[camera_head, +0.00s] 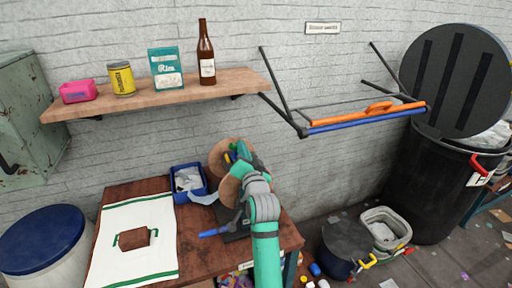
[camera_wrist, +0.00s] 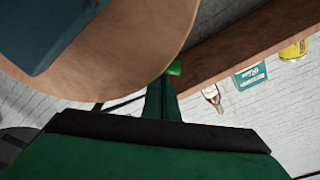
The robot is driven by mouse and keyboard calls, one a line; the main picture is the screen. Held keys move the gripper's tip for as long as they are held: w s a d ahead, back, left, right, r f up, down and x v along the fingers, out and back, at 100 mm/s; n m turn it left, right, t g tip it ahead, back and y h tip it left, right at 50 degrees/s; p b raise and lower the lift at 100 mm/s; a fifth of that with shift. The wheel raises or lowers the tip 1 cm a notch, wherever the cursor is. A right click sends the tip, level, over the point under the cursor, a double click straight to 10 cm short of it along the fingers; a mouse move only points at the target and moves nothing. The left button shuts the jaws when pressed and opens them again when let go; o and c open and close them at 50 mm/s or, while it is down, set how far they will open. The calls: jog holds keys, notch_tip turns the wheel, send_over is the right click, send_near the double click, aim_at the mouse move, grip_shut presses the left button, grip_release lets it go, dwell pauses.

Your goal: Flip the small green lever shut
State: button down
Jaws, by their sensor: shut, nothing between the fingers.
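A round brown device (camera_head: 217,160) stands at the back of the wooden table, with small green, yellow and blue parts at its upper front. A small green piece (camera_wrist: 174,68), which looks like the lever, shows in the wrist view at the edge of a large tan disc (camera_wrist: 110,55). My gripper (camera_wrist: 161,82) is shut and empty, its tips just below that green piece. I cannot tell whether they touch. In the head view my arm hides much of the device and the fingertips, and the lever's position is unclear.
A blue bin (camera_head: 187,182) with papers stands left of the device. A blue-handled tool (camera_head: 210,233) lies in front. A shelf (camera_head: 160,95) with a bottle (camera_head: 206,55) and packages hangs above. A rack with orange and blue bars (camera_head: 370,117) juts from the wall at right.

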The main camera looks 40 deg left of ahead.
jog(key=shift+s+a+f, duration=0.1)
jog(key=shift+s+a, duration=0.05)
dwell(0.6)
jog(key=s+d+r, duration=0.2)
jog(key=d, duration=0.7)
jog(key=shift+s, duration=0.15)
jog(key=shift+s, duration=0.15)
dwell(0.3)
